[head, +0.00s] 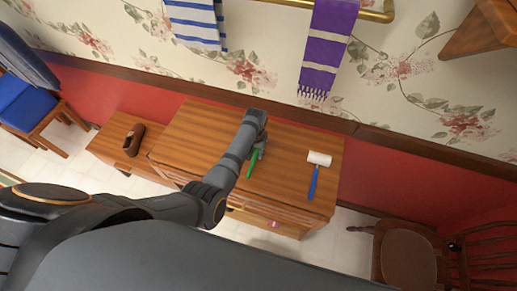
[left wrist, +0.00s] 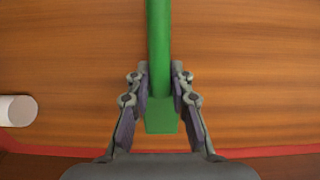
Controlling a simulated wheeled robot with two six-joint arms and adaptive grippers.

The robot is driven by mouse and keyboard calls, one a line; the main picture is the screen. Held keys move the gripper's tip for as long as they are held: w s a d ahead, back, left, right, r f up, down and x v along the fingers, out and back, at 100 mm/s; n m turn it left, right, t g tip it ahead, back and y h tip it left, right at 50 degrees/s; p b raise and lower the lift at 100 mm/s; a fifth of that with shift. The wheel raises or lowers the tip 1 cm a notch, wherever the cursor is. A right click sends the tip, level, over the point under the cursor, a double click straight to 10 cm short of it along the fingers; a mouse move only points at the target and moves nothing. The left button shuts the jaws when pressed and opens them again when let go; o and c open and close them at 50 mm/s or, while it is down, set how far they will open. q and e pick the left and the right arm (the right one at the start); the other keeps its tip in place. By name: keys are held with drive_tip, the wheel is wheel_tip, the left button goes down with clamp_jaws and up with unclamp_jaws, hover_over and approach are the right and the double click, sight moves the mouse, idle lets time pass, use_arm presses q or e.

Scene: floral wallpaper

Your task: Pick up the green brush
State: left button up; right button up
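The green brush (head: 252,163) is at the middle of the wooden cabinet top, beside my left gripper (head: 258,153). In the left wrist view the green brush (left wrist: 159,40) runs up from the middle, its wider squared end toward me. The two fingers of my left gripper (left wrist: 160,78) stand on both sides of it, close against its edges. They look shut on it. I cannot tell whether it is clear of the wood. The brush's far end is out of the wrist view. My right gripper is not in view.
A white-headed tool with a blue handle (head: 314,182) lies right of the brush. The wooden cabinet (head: 195,122) is otherwise mostly clear. A brown object (head: 134,139) sits on a lower stand. Chairs stand at both sides; towels hang above.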

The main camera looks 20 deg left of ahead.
use_arm(q)
clamp_jaws()
drive_tip(key=shift+w+r, duration=0.1)
drive_tip(key=shift+r, duration=0.4)
drive_tip(key=s+a+r+b, duration=0.2)
drive_tip(key=s+a+r, duration=0.7)
drive_tip(key=r, duration=0.3)
drive_tip(key=shift+s+a, duration=0.3)
drive_tip(key=shift+s, duration=0.4)
